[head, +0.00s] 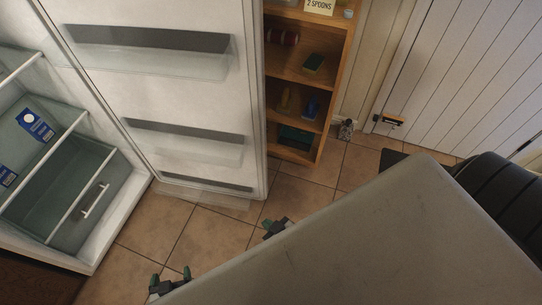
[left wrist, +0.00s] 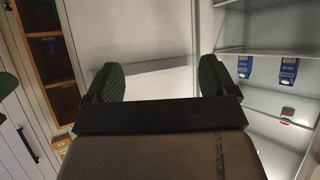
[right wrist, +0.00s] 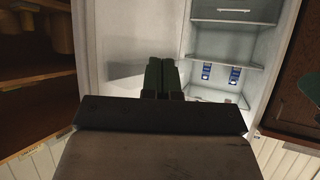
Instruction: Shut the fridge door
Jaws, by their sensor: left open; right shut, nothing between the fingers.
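The white fridge door (head: 180,105) stands wide open in the head view, its inner side with clear shelves facing me. The fridge body (head: 140,195) is at the left, with blue-and-white cartons (head: 36,124) and a drawer (head: 85,205) inside. My left gripper (head: 170,278) is open and empty, low over the floor in front of the fridge. In the left wrist view the door (left wrist: 150,35) lies beyond its spread fingers. My right gripper (head: 275,226) is shut and empty, near the door's lower free corner. The right wrist view also shows the door (right wrist: 125,50) beyond its closed fingers.
A wooden shelf unit (head: 329,97) with small items stands just right of the door. A white panelled door (head: 465,70) is at the right. A large grey surface (head: 370,250) covers the lower right. Tiled floor (head: 207,240) is clear before the fridge.

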